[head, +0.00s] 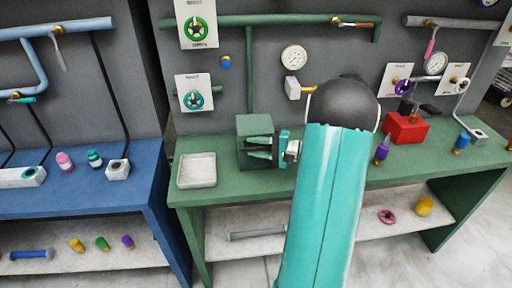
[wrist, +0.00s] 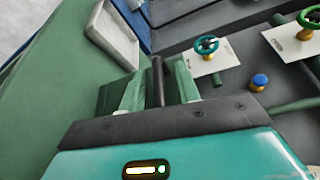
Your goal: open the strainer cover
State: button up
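The strainer appears to be the green box (head: 254,126) on the green bench, left of my arm. It also shows in the wrist view (wrist: 108,97) behind the fingers. Its cover seems closed, but my gripper hides part of that face. My gripper (head: 264,149) is at the box's right side. In the wrist view my gripper (wrist: 160,92) has its two pale green fingers apart. A dark bar (wrist: 157,78), perhaps the cover's handle, stands between them with gaps on both sides.
A pale square tray (head: 197,171) lies left of the box on the green bench (head: 225,190). A red box (head: 406,129) and small bottles stand at the right. Handwheels, gauges and pipes line the wall behind. A blue bench (head: 75,200) stands at the left.

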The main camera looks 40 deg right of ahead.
grip_shut()
jog(key=shift+r, duration=0.1)
dwell(0.3)
